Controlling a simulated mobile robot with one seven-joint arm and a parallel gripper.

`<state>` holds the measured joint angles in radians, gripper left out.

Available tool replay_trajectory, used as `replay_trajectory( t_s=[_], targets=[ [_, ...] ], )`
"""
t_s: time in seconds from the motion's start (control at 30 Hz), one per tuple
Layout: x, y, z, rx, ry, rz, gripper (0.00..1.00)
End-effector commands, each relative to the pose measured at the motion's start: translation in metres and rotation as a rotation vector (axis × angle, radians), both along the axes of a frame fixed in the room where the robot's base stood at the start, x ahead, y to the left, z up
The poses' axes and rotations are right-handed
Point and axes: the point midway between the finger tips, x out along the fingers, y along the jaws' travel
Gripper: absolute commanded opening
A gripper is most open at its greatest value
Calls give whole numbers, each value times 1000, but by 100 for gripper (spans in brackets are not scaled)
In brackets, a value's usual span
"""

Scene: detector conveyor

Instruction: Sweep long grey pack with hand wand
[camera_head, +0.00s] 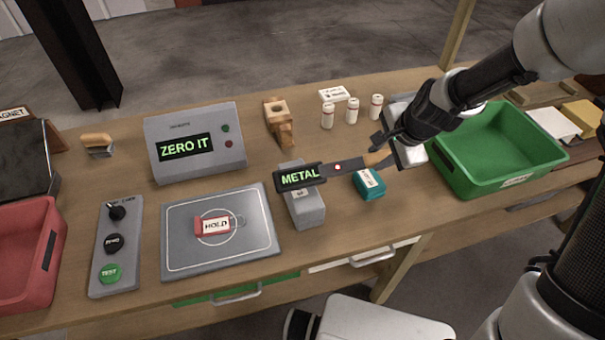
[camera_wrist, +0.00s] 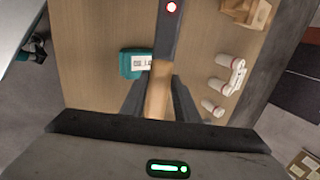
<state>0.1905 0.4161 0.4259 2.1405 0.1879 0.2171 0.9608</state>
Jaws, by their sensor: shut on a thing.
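My gripper (camera_head: 382,152) is shut on the wooden handle of the hand wand (camera_head: 345,166). The wand points left from the gripper. Its dark head reads "METAL" in green and a red light glows on its shaft. The long grey pack (camera_head: 305,210) stands on the table under the wand's head, which hides part of its top. I cannot tell whether they touch. In the wrist view the wand (camera_wrist: 166,35) runs up from between the fingers of my gripper (camera_wrist: 158,98); the grey pack is not visible there.
A teal pack (camera_head: 369,184) lies just below the wand's handle. White bottles (camera_head: 352,110) and a wooden holder (camera_head: 279,125) stand behind. Left are a "ZERO IT" console (camera_head: 195,165), a grey plate (camera_head: 180,258) with a red "HOLD" tag (camera_head: 214,225), and a red bin (camera_head: 25,212). A green bin (camera_head: 480,180) stands right.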

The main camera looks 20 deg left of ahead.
Motion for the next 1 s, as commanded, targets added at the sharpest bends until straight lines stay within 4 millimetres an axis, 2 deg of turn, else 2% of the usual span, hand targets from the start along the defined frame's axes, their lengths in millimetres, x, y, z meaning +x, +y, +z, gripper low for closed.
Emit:
replay_trajectory(
  t_s=[0.53, 1.0],
  targets=[
    [1, 0, 5, 0, -2, 0, 0],
    [0, 1, 51, 0, -2, 0, 0]
  ],
)
